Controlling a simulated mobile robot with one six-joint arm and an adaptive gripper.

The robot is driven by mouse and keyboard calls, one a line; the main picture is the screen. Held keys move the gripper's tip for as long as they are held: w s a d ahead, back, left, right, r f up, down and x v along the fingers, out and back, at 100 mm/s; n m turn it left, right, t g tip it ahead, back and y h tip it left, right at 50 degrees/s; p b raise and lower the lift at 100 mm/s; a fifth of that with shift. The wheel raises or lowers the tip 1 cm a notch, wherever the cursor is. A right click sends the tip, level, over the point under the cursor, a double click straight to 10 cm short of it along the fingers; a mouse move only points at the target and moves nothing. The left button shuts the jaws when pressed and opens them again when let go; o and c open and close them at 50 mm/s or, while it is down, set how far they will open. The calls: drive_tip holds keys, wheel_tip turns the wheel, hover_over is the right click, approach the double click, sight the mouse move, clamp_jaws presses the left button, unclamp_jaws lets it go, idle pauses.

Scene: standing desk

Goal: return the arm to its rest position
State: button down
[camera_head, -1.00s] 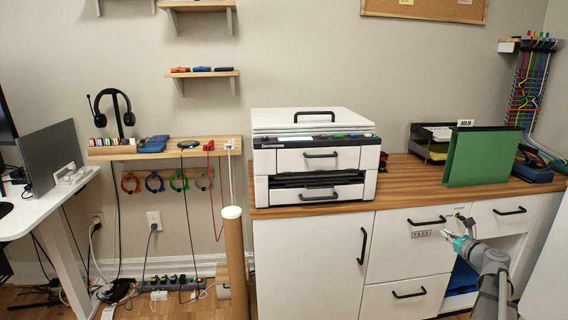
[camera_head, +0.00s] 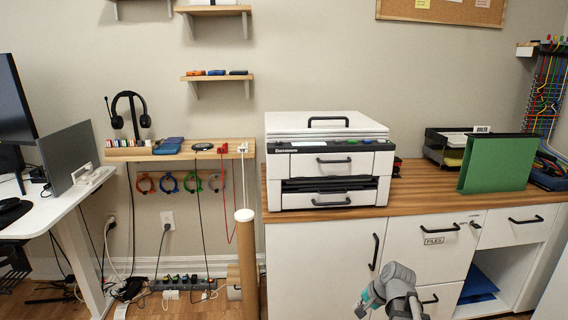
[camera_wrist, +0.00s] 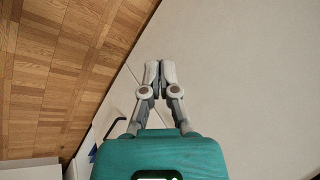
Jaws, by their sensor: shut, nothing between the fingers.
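My gripper (camera_wrist: 157,72) shows in the wrist view with its two grey fingers together and nothing between them. In the head view my gripper (camera_head: 361,309) is low in the picture at the end of my grey arm, in front of the white cabinet. Its fingertips are small and partly hard to make out there. It touches nothing that I can see.
The white cabinet (camera_head: 319,262) has a wooden top (camera_head: 420,190) bearing a printer (camera_head: 328,165) and a green folder (camera_head: 497,164). A cardboard tube (camera_head: 247,265) stands left of it. A white desk (camera_head: 60,207) is at the far left. The wooden floor (camera_wrist: 60,70) shows in the wrist view.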

drive_tip(key=s+a+f+n+g+h+p, duration=0.1)
drive_tip(key=s+a+n+g+h, duration=0.35)
drive_tip(key=s+n, duration=0.55)
wheel_tip(320, 180, up, 37)
drive_tip(key=s+m+p, duration=0.1)
drive_tip(key=p, duration=3.6)
drive_tip(key=shift+a+r+m+t+p, duration=0.15)
drive_tip(key=shift+a+m+t+p, duration=0.15)
drive_tip(key=shift+a+t, duration=0.15)
